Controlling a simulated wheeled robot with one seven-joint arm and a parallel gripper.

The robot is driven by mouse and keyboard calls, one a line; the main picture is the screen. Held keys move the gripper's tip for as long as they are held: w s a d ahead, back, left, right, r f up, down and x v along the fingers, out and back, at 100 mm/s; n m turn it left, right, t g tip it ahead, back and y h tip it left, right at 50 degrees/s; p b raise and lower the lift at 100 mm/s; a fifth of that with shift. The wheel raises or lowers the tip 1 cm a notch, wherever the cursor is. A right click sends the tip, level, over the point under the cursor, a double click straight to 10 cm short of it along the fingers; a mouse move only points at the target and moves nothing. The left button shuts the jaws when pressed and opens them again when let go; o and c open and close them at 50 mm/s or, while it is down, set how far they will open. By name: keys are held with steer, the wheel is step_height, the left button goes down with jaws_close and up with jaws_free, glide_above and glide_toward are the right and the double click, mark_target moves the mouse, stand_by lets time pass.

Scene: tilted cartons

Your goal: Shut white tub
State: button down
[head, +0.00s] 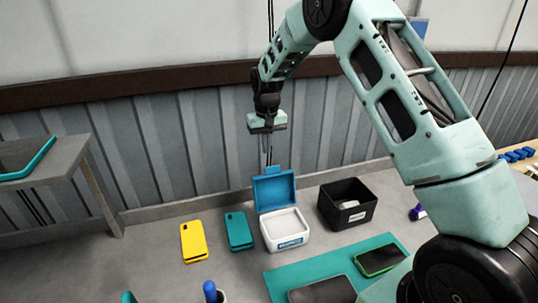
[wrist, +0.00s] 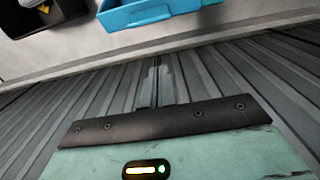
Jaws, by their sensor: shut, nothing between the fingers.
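The white tub (head: 284,242) stands on the grey surface in the head view. Its blue lid (head: 274,190) is open, standing up at the tub's back edge. The tub's inside looks white and empty. In the wrist view the blue lid (wrist: 150,12) shows at the top edge; the white body is not seen there. My gripper (head: 268,158) points down just above and behind the raised lid, in front of the corrugated wall. Its fingers are shut with nothing between them. The fingertips also show in the wrist view (wrist: 155,72), apart from the lid.
A black bin (head: 338,218) stands right of the tub, close to it. A teal phone (head: 238,231) and a yellow phone (head: 193,243) lie to its left. A teal mat (head: 280,286) with dark devices lies in front. The corrugated wall (head: 165,165) is close behind.

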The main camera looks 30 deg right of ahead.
steer(key=shift+s+a+f+p, duration=0.2)
steer(key=shift+s+f+p, duration=0.55)
steer(key=shift+s+p, duration=0.2)
steer(key=shift+s+a+f+p, duration=0.15)
steer(key=shift+s+f+p, duration=0.55)
steer(key=shift+s+p, duration=0.2)
